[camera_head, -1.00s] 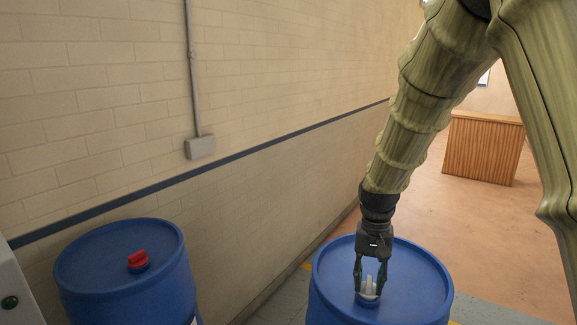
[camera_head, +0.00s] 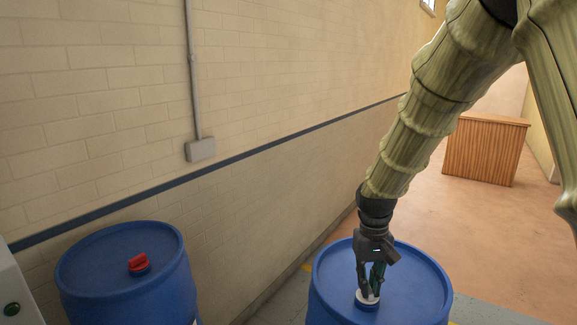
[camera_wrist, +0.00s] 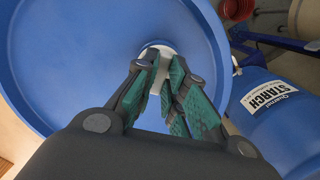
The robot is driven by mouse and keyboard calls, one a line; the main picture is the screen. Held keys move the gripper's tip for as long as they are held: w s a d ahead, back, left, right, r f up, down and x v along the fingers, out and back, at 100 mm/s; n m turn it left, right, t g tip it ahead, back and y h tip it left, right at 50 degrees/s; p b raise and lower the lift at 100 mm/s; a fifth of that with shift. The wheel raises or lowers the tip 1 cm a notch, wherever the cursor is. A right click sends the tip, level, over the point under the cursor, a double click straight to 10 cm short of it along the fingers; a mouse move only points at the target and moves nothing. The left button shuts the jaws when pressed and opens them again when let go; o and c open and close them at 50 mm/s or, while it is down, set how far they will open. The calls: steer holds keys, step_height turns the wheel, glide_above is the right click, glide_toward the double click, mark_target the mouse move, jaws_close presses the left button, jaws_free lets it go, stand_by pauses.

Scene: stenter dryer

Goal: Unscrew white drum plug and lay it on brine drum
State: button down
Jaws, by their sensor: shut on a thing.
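The white drum plug (camera_head: 368,297) sits in the top of the blue drum (camera_head: 420,285) at the lower right of the head view. My gripper (camera_head: 369,284) points down over it with its fingers around the plug's raised grip. In the wrist view the gripper (camera_wrist: 163,70) is shut on the white plug (camera_wrist: 152,52), near the rim of the blue drum's lid (camera_wrist: 75,50). The fingers hide part of the plug, so I cannot tell how loose it is. No label shows on this drum.
Another blue drum with a red plug (camera_head: 138,263) stands at the left by the brick wall. A wooden crate (camera_head: 485,148) stands farther back on open floor.

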steer(key=shift+n, duration=0.6)
steer(key=shift+r, duration=0.2)
steer(key=shift+w+r, duration=0.2)
steer(key=shift+r, duration=0.75)
steer(key=shift+s+r, duration=0.2)
steer(key=shift+r, duration=0.4)
steer(key=shift+w+r, duration=0.1)
steer(key=shift+r, duration=0.4)
